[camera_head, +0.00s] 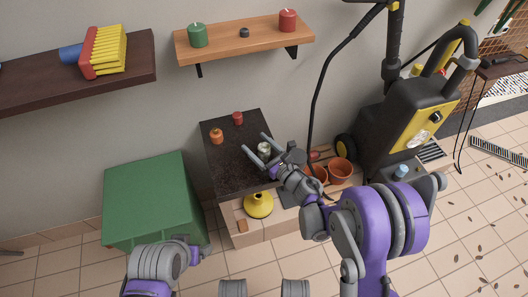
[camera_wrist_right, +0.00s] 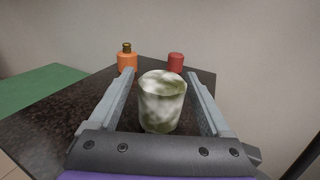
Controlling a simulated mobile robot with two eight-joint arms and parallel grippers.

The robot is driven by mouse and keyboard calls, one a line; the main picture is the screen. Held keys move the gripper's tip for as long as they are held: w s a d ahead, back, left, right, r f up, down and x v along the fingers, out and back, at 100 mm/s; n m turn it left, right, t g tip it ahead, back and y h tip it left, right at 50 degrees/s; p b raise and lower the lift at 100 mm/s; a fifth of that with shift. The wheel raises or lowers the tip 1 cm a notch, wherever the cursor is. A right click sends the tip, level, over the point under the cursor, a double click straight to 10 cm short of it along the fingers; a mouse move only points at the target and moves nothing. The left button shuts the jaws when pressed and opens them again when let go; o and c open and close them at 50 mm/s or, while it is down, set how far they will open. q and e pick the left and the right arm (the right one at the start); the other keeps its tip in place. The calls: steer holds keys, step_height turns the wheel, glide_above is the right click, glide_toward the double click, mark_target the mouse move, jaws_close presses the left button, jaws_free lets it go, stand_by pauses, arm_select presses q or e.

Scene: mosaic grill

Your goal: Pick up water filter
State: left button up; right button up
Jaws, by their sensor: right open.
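A white and green mottled cylinder, which I take to be the water filter (camera_head: 264,149), stands upright on a dark speckled counter top (camera_head: 230,172). It also shows in the right wrist view, where the water filter (camera_wrist_right: 162,103) sits between the two jaws. My right gripper (camera_head: 256,141) is open, with one finger on each side of the cylinder. A gap shows on both sides in the wrist view, so the jaws (camera_wrist_right: 160,73) are not closed on it. My left arm shows at the lower left of the head view, but its jaws cannot be made out.
An orange bottle (camera_wrist_right: 127,60) and a red cylinder (camera_wrist_right: 175,62) stand behind the filter on the counter. A green box (camera_head: 148,195) is left of the counter. A yellow vase (camera_head: 258,204) and terracotta pots (camera_head: 341,171) are lower down. A shelf with candles (camera_head: 245,42) hangs above.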

jaws_close()
stand_by(0.4)
steer(key=shift+r, duration=0.1)
